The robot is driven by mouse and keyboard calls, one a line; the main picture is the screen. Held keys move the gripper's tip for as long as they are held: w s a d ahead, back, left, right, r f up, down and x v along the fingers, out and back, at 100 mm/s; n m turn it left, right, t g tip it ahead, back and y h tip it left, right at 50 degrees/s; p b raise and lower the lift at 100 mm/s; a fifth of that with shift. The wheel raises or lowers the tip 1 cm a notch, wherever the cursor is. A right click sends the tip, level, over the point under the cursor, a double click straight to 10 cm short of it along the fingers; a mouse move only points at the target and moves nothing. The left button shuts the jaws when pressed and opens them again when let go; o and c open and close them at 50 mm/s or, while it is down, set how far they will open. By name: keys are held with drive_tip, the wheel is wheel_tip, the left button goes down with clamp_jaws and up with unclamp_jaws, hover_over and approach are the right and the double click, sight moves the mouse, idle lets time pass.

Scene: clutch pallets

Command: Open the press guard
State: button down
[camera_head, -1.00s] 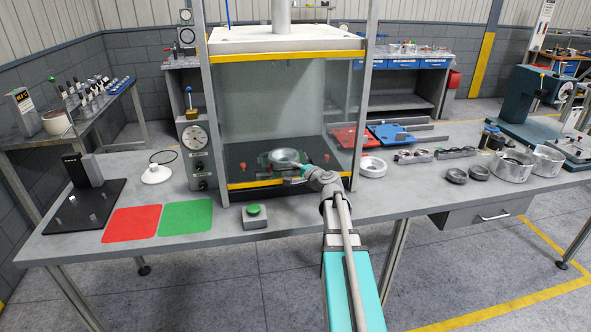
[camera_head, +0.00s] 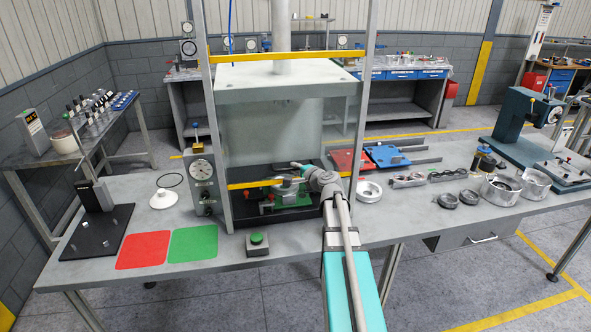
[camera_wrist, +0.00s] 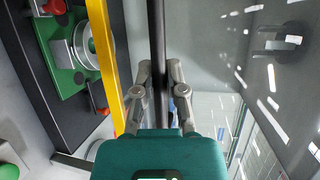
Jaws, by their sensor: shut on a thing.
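The press guard is a clear panel with a yellow upper edge (camera_head: 285,57) and a yellow lower edge (camera_head: 258,183) at the front of the press. In the wrist view its yellow strip (camera_wrist: 108,65) runs beside a dark handle bar (camera_wrist: 156,40). My gripper (camera_wrist: 160,92) has its fingers on either side of that bar and is shut on it. In the head view my gripper (camera_head: 300,171) is at the guard's lower edge, and the handle is mostly hidden there. The lower edge is above the press bed, with a gap below it. The guard is partly raised.
Inside the press, a green fixture (camera_wrist: 67,66) holds a silver part (camera_wrist: 83,44). A green button box (camera_head: 257,244) stands in front, a dial gauge box (camera_head: 202,180) left. Red (camera_head: 143,250) and green (camera_head: 193,243) mats lie left; metal rings (camera_head: 369,191) lie right.

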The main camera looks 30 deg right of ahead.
sight(288, 120)
wheel_tip(288, 120, up, 18)
drive_tip(key=p, duration=1.6)
drive_tip(key=shift+f, duration=0.25)
drive_tip(key=c, duration=0.7)
unclamp_jaws()
drive_tip(key=shift+f, duration=0.2)
wheel_tip(288, 120, down, 31)
drive_tip(key=b, duration=3)
drive_tip(key=shift+r+b, duration=0.2)
drive_tip(key=shift+b, duration=0.1)
